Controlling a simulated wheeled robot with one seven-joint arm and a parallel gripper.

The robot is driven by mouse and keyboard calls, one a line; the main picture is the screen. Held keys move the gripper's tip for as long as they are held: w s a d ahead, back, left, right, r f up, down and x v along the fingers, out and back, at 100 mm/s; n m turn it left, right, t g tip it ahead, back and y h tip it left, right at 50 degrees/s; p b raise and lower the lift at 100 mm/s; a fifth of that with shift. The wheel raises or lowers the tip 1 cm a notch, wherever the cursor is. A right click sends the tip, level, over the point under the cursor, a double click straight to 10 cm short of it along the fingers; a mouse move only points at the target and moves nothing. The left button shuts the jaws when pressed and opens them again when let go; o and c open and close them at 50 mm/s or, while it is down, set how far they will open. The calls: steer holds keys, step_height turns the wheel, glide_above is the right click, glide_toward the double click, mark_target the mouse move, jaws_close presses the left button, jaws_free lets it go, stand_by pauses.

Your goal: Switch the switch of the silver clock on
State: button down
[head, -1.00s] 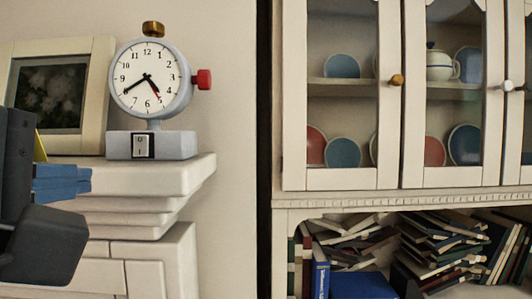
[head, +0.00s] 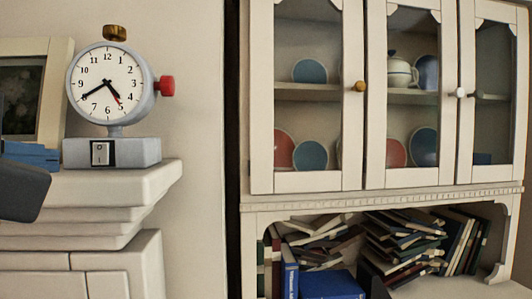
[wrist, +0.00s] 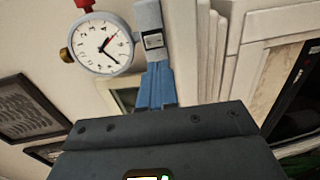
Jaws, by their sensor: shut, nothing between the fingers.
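The silver clock (head: 107,83) stands upright on a white ledge at the left of the head view. It has a white dial, a brass knob on top, a red knob at its side and a grey box base (head: 140,152). A white rocker switch (head: 100,153) in a dark frame sits on the base front; its position is unclear. The wrist view shows the clock (wrist: 103,43) and switch (wrist: 153,41) turned sideways. My gripper (head: 56,157) has its blue fingers shut and empty, just left of the base in the head view. In the wrist view the fingertips (wrist: 158,65) point toward the switch; contact cannot be told.
The stepped white ledge (head: 120,185) carries the clock. A picture frame (head: 55,90) stands behind my gripper. A cabinet (head: 375,190) with glass doors, plates and piled books (head: 400,240) is at the right. The wall between clock and cabinet is bare.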

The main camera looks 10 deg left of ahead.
mark_target(100, 163)
steer(key=p+x, duration=0.2)
steer(key=x, duration=0.7)
steer(key=shift+w, duration=0.25)
steer(key=shift+f, duration=0.1)
steer(key=w+f+t+b, duration=0.1)
steer(key=b, duration=0.1)
steer(key=shift+a+b, duration=0.1)
steer(key=shift+b, duration=0.2)
steer(key=shift+r, duration=0.25)
steer(key=shift+p, duration=0.4)
